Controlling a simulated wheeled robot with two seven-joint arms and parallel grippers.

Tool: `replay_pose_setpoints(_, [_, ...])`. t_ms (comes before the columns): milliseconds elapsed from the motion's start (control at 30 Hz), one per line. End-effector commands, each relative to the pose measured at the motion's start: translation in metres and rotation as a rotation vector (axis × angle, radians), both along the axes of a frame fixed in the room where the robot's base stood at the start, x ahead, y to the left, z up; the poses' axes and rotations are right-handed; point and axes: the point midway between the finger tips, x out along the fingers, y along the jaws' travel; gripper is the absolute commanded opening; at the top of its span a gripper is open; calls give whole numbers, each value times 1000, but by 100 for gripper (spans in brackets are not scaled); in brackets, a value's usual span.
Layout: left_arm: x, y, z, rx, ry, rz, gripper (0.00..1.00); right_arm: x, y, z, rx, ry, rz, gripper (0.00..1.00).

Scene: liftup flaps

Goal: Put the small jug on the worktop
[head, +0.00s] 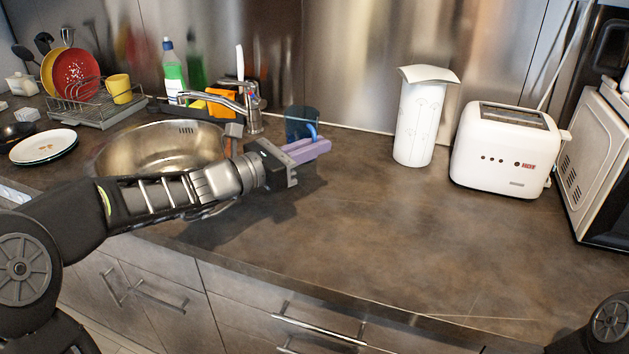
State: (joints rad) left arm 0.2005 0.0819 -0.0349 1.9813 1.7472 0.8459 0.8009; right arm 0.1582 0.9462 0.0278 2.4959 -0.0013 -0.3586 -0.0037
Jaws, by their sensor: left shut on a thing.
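The small jug (300,118) is dark blue with a lighter blue handle. It is in the head view, just right of the tap, over the back of the worktop (350,215). My left gripper (318,147) reaches in from the left across the sink, with its purple fingers shut on the jug at its handle side. The fingers partly hide the lower part of the jug, so I cannot tell whether its base touches the worktop. Part of my right arm shows at the lower right corner, but its gripper is out of view.
A sink (160,147) with a tap (225,103) lies to the left. A paper towel roll (420,120), a white toaster (506,150) and a microwave (597,165) stand at the right. Plates (43,146) and a dish rack (95,105) are at the far left. The middle worktop is clear.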

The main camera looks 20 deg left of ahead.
Motion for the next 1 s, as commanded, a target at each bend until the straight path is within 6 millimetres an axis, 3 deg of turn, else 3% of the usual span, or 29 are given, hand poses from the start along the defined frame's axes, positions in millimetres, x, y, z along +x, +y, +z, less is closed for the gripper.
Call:
replay_pose_setpoints(333, [0, 0, -55, -1, 3, 1, 0, 0, 0, -9, 0, -1, 0, 0])
replay_pose_setpoints(767, [0, 0, -63, -1, 1, 0, 0, 0, 0, -10, 0, -1, 0, 0])
replay_pose_setpoints(1000, [0, 0, -93, -1, 2, -1, 0, 0, 0, -15, 0, -1, 0, 0])
